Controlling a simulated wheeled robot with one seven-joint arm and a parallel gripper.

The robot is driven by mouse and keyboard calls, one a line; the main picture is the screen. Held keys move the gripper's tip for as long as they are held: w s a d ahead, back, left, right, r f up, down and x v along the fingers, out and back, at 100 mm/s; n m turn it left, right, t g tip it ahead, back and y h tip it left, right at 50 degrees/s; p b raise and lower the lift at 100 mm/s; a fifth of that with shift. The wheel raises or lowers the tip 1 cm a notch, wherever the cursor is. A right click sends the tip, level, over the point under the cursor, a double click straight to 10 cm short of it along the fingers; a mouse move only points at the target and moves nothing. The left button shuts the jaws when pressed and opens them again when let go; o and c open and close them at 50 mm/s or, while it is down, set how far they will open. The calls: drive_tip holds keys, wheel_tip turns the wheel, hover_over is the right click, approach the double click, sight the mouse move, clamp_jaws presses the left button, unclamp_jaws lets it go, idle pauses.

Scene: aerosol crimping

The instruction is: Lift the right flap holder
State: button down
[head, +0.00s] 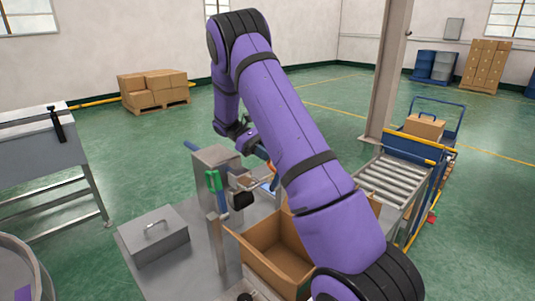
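An open cardboard box (262,262) stands on the metal worktable (190,270), partly hidden behind my arm. I cannot single out the right flap holder; the box's right side is largely covered by my arm. My arm rises from the lower right and bends down behind itself. The wrist is near the top of the fixture, above the far side of the box. My gripper's fingers are hidden or too small to make out.
A lidded metal box (158,238) sits on the table's left. A roller conveyor (393,180) lies to the right, beside a blue cart carrying a carton (424,126). A grey post (388,75) stands behind. A steel bench (40,150) is at far left.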

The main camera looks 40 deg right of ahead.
drive_tip(key=shift+w+f, duration=0.1)
drive_tip(key=shift+w, duration=0.15)
idle(0.3)
drive_tip(key=c, duration=1.1)
unclamp_jaws()
drive_tip(key=shift+c, duration=0.2)
drive_tip(key=v, duration=1)
drive_tip(key=shift+w, duration=0.45)
drive_tip(key=shift+f, duration=0.1)
